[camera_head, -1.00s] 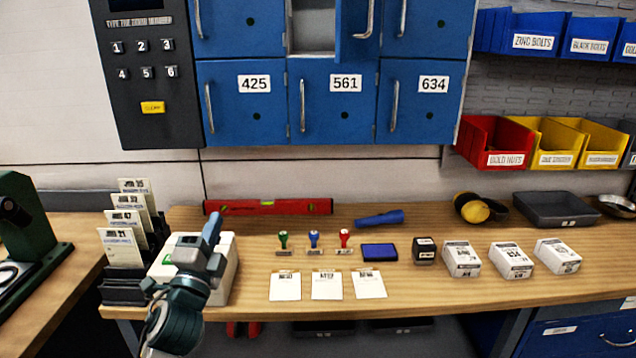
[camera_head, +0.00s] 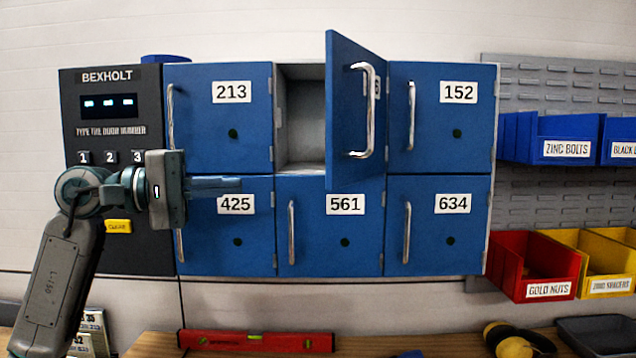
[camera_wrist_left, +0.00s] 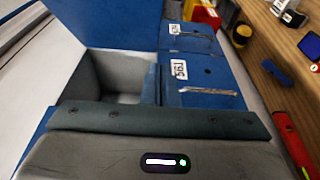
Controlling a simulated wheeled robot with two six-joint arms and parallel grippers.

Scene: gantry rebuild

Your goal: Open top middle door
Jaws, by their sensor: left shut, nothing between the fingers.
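The top middle door (camera_head: 354,108) of the blue locker stands swung out toward me, hinged on its right side. Its metal handle (camera_head: 364,110) is on its outer face, and its number label is mostly hidden. The compartment (camera_head: 303,120) behind it is exposed and looks empty. My left gripper (camera_head: 240,185) is in front of the locker near door 425, shut and empty, apart from the door. The left wrist view shows the open compartment (camera_wrist_left: 120,75), the blue open door (camera_wrist_left: 105,22) and door 561 (camera_wrist_left: 195,80). My right gripper is not in view.
Doors 213 (camera_head: 220,120), 152 (camera_head: 440,115), 425 (camera_head: 215,240), 561 (camera_head: 330,240) and 634 (camera_head: 437,240) look closed. The keypad panel (camera_head: 110,230) is behind my left arm. Bins (camera_head: 535,265) hang at right, above a bench (camera_head: 375,345) with a red level (camera_head: 255,341).

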